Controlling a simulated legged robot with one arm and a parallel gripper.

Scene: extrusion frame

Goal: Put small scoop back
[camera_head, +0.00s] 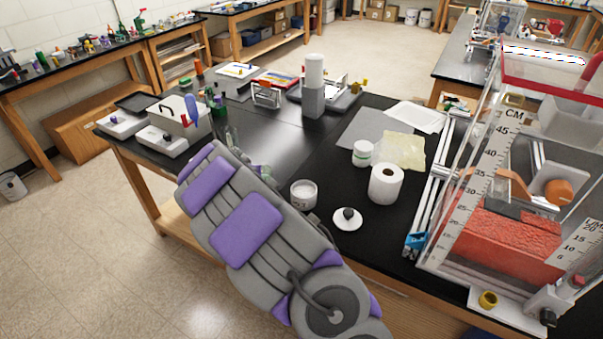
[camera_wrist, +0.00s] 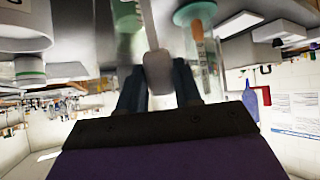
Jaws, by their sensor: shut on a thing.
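In the wrist view my gripper (camera_wrist: 160,88) has its two dark fingers shut on a pale grey piece with a thin stem. It looks like the handle of the small scoop (camera_wrist: 158,70); its bowl cannot be made out. In the head view my grey and purple arm hides the gripper and the scoop. A glass jar of white powder (camera_head: 303,194) stands on the black bench, just right of my arm. A white round lid with a dark knob (camera_head: 347,218) lies on the bench to the right of the jar.
A clear tank (camera_head: 500,190) stands far right. In the wrist view, a glass tube (camera_wrist: 203,50) is close to the right finger.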

